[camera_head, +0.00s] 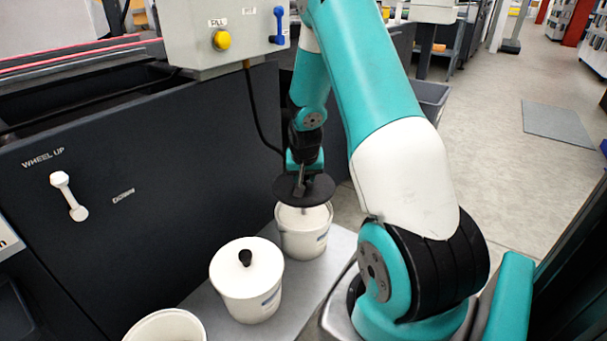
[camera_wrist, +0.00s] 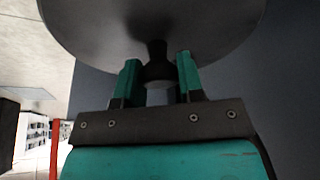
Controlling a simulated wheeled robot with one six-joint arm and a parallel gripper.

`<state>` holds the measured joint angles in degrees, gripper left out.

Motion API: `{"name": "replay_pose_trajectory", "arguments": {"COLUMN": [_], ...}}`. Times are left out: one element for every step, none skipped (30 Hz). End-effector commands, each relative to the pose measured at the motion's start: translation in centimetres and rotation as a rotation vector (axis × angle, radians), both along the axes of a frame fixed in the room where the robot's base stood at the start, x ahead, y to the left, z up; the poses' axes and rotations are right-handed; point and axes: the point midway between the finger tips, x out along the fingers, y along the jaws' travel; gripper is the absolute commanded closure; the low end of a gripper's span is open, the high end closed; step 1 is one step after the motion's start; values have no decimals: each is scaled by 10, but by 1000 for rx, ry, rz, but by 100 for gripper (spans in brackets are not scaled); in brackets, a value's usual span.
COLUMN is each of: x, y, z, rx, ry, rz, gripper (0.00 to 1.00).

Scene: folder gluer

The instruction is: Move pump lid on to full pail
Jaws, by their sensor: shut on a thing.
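The pump lid (camera_head: 318,189) is a dark round disc with a thin stem hanging below it. It is over the mouth of the back white pail (camera_head: 302,240), with the stem's lower end at the opening; the disc looks raised above the rim. My gripper (camera_head: 301,178) is above the disc, shut on its knob. In the wrist view my gripper's teal fingers (camera_wrist: 158,75) close on the dark knob under the broad grey disc of the pump lid (camera_wrist: 150,28). The disc hides part of the pail's mouth, so its contents cannot be told.
A second white pail (camera_head: 250,299) with a white lid and black knob stands in front. A third white pail (camera_head: 165,326) is cut off at the bottom edge. They stand on a grey platform (camera_head: 205,305) beside the dark machine (camera_head: 130,240). A control box (camera_head: 205,25) overhangs behind.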

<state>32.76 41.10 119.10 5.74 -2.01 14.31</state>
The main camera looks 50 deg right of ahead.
Motion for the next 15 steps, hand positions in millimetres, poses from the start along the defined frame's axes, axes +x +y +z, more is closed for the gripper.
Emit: {"name": "replay_pose_trajectory", "arguments": {"x": [0, 0, 0, 0, 0, 0, 0, 0, 0, 0, 0, 0, 0, 0, 0], "y": [0, -1, -1, -1, -1, -1, -1, -1, -1, -1, -1, -1, -1, -1, -1], "z": [-10, -13, -17, -20, -24, -28, -31, -34, -38, -41, -44, -49, -52, -55, -59], "rx": [0, 0, 0, 0, 0, 0, 0, 0, 0, 0, 0, 0, 0, 0, 0], "ry": [-1, -1, -1, -1, -1, -1, -1, -1, -1, -1, -1, -1, -1, -1, -1], "rz": [-1, -1, -1, -1, -1, -1, -1, -1, -1, -1, -1, -1, -1, -1, -1], "gripper": [99, 99, 99, 99, 99, 99, 99, 99, 99, 99, 99, 99, 99, 99, 99]}}
